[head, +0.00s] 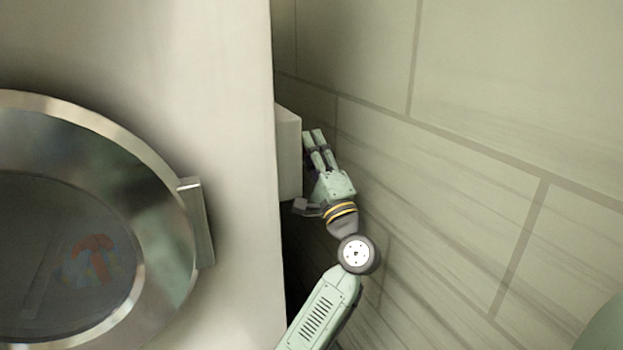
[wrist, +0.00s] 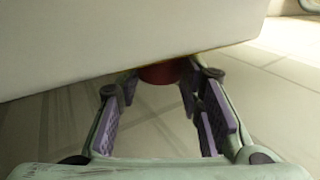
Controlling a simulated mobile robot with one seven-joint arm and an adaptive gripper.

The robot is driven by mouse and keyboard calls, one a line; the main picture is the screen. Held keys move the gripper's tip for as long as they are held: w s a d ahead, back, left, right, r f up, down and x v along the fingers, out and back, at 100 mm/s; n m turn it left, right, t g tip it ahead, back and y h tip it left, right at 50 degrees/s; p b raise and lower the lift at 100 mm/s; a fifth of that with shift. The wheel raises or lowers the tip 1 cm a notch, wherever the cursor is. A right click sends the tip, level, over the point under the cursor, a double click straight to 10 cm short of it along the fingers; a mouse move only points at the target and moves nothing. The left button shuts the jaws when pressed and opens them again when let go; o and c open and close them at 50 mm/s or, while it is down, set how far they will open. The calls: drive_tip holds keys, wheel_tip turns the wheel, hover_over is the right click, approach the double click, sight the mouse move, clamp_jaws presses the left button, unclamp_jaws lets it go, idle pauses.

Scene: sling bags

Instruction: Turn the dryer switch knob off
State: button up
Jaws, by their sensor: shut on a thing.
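A red knob (wrist: 160,73) shows in the wrist view, partly hidden under the edge of a pale box (wrist: 120,45). My gripper (wrist: 159,88) is shut on the red knob, one purple-padded finger on each side of it. In the head view my gripper (head: 313,138) is beside the right side of the pale box (head: 288,150), in the gap between the dryer and the tiled wall. The knob is hidden in that view. The dryer (head: 235,120) stands at left with its round door (head: 165,160) shut.
The dryer's door handle (head: 198,222) sticks out near its right edge. The tiled wall (head: 470,120) runs close along the right of my arm. The gap between dryer and wall is narrow and dark low down.

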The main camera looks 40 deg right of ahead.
drive_tip(key=shift+w+f+t+b, duration=0.1)
drive_tip(key=shift+f+t+b, duration=0.25)
drive_tip(key=shift+t+b, duration=1.4)
drive_tip(key=shift+g+b, duration=0.65)
drive_tip(key=shift+b, duration=0.25)
drive_tip(key=shift+r+h+b, duration=0.25)
drive_tip(key=shift+h+b, duration=0.05)
drive_tip(key=shift+b, duration=0.05)
drive_tip(key=o, duration=1.2)
drive_tip(key=shift+c, duration=0.2)
drive_tip(key=shift+f, duration=0.1)
drive_tip(key=v, duration=0.7)
drive_tip(key=shift+t, duration=0.3)
